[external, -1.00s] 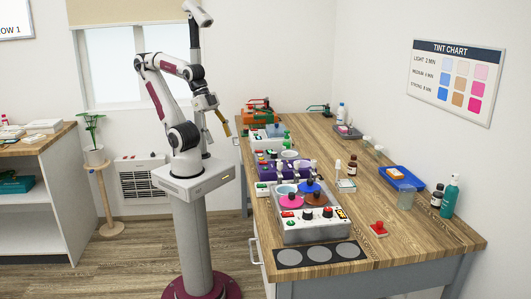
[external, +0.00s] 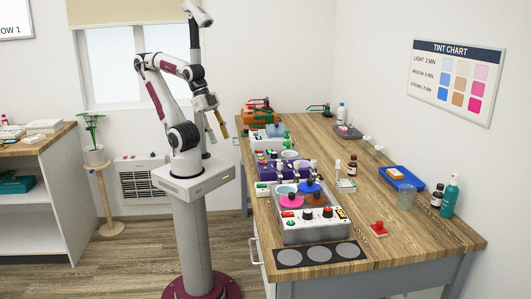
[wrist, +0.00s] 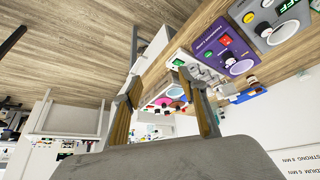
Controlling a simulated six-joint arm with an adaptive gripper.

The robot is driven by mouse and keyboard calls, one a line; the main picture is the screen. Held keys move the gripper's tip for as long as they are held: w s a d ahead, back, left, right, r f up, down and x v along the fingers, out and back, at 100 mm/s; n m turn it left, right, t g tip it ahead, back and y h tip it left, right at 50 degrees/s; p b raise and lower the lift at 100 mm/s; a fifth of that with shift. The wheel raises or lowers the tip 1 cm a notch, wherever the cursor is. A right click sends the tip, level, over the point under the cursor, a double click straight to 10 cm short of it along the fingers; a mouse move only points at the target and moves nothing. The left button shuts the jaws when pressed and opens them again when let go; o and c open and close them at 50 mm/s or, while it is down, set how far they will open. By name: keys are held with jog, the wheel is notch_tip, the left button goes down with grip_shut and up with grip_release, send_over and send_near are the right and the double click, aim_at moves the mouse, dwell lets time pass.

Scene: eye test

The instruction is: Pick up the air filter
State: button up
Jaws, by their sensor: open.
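I cannot make out with certainty which thing is the air filter. A white wall unit with a dark slatted grille (external: 143,181) sits low under the window in the external view; I cannot tell whether it is the filter or holds one. My gripper (external: 219,136) hangs in the air left of the workbench's far part, open, with nothing seen between its fingers. In the wrist view my gripper (wrist: 160,88) shows two tan-faced fingers spread apart, with the bench edge and devices well beyond them.
The wooden workbench (external: 420,235) carries a grey control unit (external: 312,230) with coloured discs, a purple unit (external: 264,173), a blue tray (external: 412,184) and several bottles. A plant stand (external: 104,190) stands left of my base. The bench's front right is mostly clear.

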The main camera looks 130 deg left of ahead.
jog(key=shift+w, duration=0.1)
jog(key=w+a+n+t+y, duration=0.1)
jog(key=w+a, duration=0.2)
jog(key=w, duration=0.4)
jog(key=w+a+f+n+t, duration=0.1)
jog(key=w+a, duration=0.3)
jog(key=w, duration=0.2)
jog(key=w+a+t+y, duration=0.1)
jog(key=w+a+t, duration=0.15)
jog(key=w, duration=0.45)
jog(key=w+a+f+n+t+y, duration=0.1)
jog(key=w+a+f, duration=0.2)
jog(key=w+a, duration=0.2)
jog(key=w+a+f+n+t+y, duration=0.1)
jog(key=w+a+f, duration=0.3)
jog(key=a, duration=0.6)
jog(key=shift+w+a+n+y, duration=0.35)
jog(key=shift+w+y, duration=0.35)
jog(key=shift+w, duration=0.25)
jog(key=shift+t, duration=0.25)
jog(key=shift+x, duration=1.25)
jog(key=shift+w+a, duration=0.1)
jog(key=shift+w, duration=0.1)
